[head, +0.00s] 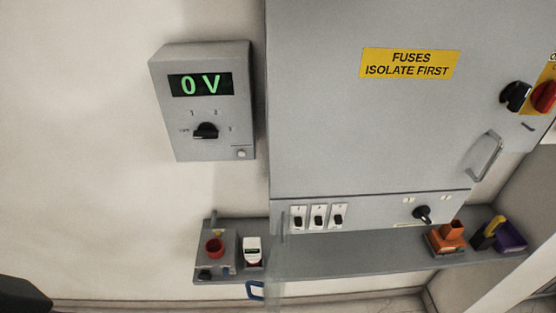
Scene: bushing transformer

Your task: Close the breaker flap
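The breaker flap (275,265) appears as a clear, faintly visible pane at the left end of the breaker panel (380,213). It stands swung out from the panel, seen nearly edge-on, and a blue handle (256,290) shows at its lower outer end. Three breakers (318,217) with black toggles sit uncovered on the panel. A dark rounded shape cuts into the lower left corner; I cannot tell which part it is. No gripper fingers show in the head view.
A grey shelf (345,262) runs below the cabinet. It holds a red-topped box (214,249), a small white meter (252,250), an orange block (447,238) and a purple bin (509,234). A voltage display box (203,138) hangs at left. The cabinet door (350,130) is shut.

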